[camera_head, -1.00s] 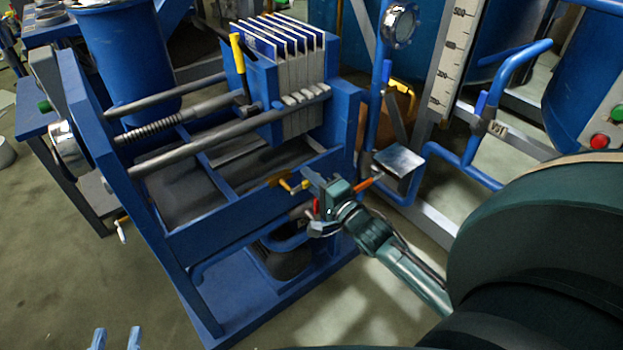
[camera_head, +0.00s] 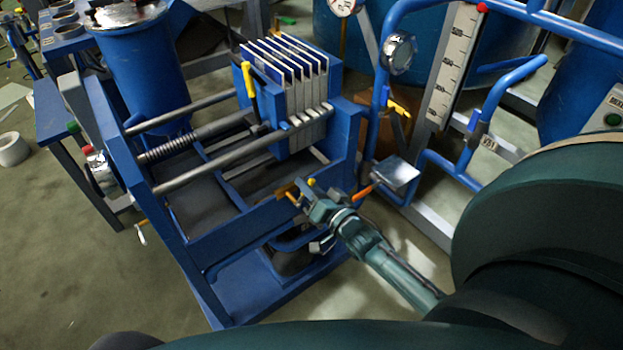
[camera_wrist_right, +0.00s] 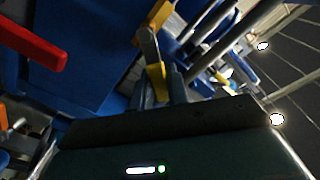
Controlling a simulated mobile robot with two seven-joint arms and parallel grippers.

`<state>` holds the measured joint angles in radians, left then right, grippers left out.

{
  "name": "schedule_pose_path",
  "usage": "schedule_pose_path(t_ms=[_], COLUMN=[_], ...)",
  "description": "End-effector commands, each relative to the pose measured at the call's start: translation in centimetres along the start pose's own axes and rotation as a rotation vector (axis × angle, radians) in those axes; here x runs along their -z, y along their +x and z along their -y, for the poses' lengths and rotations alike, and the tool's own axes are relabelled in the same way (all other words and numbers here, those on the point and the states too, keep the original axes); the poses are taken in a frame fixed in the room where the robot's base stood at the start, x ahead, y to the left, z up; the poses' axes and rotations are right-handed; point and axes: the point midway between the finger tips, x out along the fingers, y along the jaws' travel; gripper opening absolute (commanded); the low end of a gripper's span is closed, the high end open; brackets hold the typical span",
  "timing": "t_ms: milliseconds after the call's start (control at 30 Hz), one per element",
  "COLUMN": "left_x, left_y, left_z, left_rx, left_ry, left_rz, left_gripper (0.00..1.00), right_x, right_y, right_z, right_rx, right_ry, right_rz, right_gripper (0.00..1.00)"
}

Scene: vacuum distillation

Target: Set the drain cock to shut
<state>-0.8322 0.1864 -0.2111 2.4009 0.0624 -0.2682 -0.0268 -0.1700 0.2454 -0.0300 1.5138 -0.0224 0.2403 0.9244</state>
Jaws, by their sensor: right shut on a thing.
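The drain cock (camera_head: 287,191) is a small brass-coloured fitting on the front rail of the blue press. In the right wrist view, it shows as a yellow body (camera_wrist_right: 157,14) with a grey lever and a yellow grip (camera_wrist_right: 156,80). My right gripper (camera_head: 306,197) is at the cock, coming from the lower right. In the wrist view, its fingers (camera_wrist_right: 161,88) are on either side of the yellow grip and shut on it. The fingers partly hide the lever in the head view. My left gripper is out of view.
An orange-red handle (camera_head: 361,193) sticks out close to my right gripper, beside a metal plate (camera_head: 395,175). A red handle (camera_wrist_right: 33,45) shows at the left in the wrist view. The plate stack (camera_head: 290,85) stands behind the rail. Blue pipes (camera_head: 463,170) rise at the right.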

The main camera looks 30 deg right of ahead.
Motion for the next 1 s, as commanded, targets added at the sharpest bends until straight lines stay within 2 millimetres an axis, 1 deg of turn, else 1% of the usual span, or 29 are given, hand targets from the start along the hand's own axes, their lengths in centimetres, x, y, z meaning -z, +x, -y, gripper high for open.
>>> schedule_pose_path(t_ms=[33,200,267,400,600,800,1000], left_x=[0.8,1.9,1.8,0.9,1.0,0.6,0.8], left_y=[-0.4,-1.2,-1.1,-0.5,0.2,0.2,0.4], left_z=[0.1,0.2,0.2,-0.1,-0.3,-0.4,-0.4], left_rx=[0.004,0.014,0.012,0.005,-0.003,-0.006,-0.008], left_ry=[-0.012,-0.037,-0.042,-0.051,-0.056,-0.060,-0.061], left_rz=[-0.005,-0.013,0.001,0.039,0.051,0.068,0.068], left_gripper=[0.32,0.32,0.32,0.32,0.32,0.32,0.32], right_x=[0.3,0.1,0.0,-0.2,-0.6,-0.9,-1.1], right_y=[0.0,0.0,0.0,0.0,0.0,0.0,0.0], right_z=[0.5,1.3,1.6,2.2,2.8,3.1,3.3], right_rx=[-0.001,0.000,0.000,0.000,0.000,0.000,0.000], right_ry=[-0.046,-0.207,-0.262,-0.383,-0.525,-0.622,-0.669], right_rz=[0.001,0.000,0.000,0.000,-0.001,-0.001,-0.001], right_gripper=[0.00,0.00,0.00,0.00,0.00,0.00,0.00])
